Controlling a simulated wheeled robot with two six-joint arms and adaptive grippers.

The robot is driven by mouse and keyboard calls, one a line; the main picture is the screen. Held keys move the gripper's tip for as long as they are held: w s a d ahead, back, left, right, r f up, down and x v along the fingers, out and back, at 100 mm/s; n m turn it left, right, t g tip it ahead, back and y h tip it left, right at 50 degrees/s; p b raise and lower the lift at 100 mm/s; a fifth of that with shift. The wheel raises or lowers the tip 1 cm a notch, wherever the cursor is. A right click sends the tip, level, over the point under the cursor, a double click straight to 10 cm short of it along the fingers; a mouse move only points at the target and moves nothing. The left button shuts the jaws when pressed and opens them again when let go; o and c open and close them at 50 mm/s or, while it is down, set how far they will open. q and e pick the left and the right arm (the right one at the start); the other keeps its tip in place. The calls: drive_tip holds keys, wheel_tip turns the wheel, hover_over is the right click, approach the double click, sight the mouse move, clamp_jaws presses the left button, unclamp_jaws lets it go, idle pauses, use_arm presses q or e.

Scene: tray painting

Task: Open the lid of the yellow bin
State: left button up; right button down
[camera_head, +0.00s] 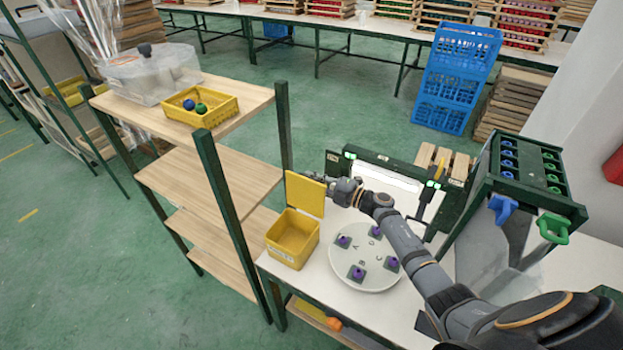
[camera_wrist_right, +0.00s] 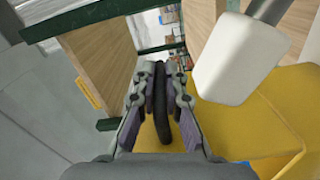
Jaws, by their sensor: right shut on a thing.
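The yellow bin (camera_head: 293,238) stands at the left end of the white worktable. Its yellow lid (camera_head: 305,193) is raised about upright at the bin's back edge, and the bin's empty-looking inside shows. My right gripper (camera_head: 332,186) is at the lid's right side. In the right wrist view my right gripper (camera_wrist_right: 160,75) has its fingers closed around a dark, curved handle (camera_wrist_right: 161,110). Yellow surfaces of the lid or bin (camera_wrist_right: 245,125) fill the right of that view. My left gripper is in neither view.
A round white plate (camera_head: 362,270) with several purple-topped pieces lies right of the bin. A wooden shelf (camera_head: 235,105) with a yellow tray (camera_head: 215,118) stands to the left. A green rack (camera_head: 525,180) stands at the right. A white block (camera_wrist_right: 235,60) is close in the wrist view.

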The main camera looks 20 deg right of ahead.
drive_tip(key=shift+w+d+f+m, duration=0.15)
drive_tip(key=shift+m, duration=0.15)
drive_tip(key=c, duration=1.4)
unclamp_jaws()
